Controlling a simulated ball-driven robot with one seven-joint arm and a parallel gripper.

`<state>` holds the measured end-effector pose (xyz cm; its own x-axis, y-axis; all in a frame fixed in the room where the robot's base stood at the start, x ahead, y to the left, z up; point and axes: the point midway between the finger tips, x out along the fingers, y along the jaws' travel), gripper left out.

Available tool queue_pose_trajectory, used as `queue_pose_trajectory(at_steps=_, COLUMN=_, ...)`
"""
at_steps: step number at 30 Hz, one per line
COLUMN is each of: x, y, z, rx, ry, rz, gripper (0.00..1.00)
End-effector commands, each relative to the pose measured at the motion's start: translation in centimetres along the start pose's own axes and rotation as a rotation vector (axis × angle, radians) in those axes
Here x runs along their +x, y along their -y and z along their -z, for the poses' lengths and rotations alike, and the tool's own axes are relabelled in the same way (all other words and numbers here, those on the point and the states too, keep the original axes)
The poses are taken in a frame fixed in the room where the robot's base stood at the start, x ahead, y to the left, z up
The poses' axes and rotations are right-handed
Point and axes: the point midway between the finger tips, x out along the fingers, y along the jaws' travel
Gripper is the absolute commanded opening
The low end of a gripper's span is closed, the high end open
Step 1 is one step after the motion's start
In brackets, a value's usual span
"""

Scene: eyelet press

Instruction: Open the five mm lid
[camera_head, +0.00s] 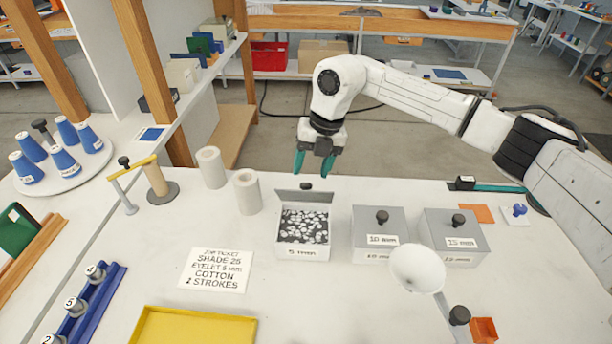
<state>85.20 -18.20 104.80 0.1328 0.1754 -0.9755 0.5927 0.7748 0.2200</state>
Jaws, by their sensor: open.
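The box marked 5 mm (303,251) stands on the white table, and its eyelets show inside. Its grey lid (288,196) stands up at the back edge, with a dark knob (306,186) behind it. My gripper (313,163) hangs just above and behind that lid, with its teal fingers apart and nothing between them. In this view the fingertips appear clear of the knob. The boxes marked 10 mm (379,249) and 15 mm (459,250) stand to the right with their lids shut.
A white funnel-shaped piece (417,265) on a stem stands in front of the 10 mm box. Two pale rolls (247,193) stand left of the 5 mm box. A job ticket (216,270) and a yellow tray (190,327) lie at the front left.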

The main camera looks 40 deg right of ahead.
Motion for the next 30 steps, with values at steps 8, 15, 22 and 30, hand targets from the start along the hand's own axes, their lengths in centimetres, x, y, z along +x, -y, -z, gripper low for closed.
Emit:
queue_pose_trajectory(at_steps=8, x=3.6, y=-0.1, z=0.0, rx=0.0, ry=-0.001, rz=-0.002, gripper=0.56)
queue_pose_trajectory(at_steps=15, x=4.4, y=0.0, z=0.0, rx=-0.001, ry=0.001, rz=-0.001, gripper=0.56)
queue_pose_trajectory(at_steps=22, x=4.4, y=-0.1, z=0.0, rx=-0.002, ry=0.001, rz=-0.001, gripper=0.51)
queue_pose_trajectory(at_steps=30, x=4.4, y=-0.1, z=0.0, rx=-0.002, ry=0.001, rz=-0.001, gripper=0.25)
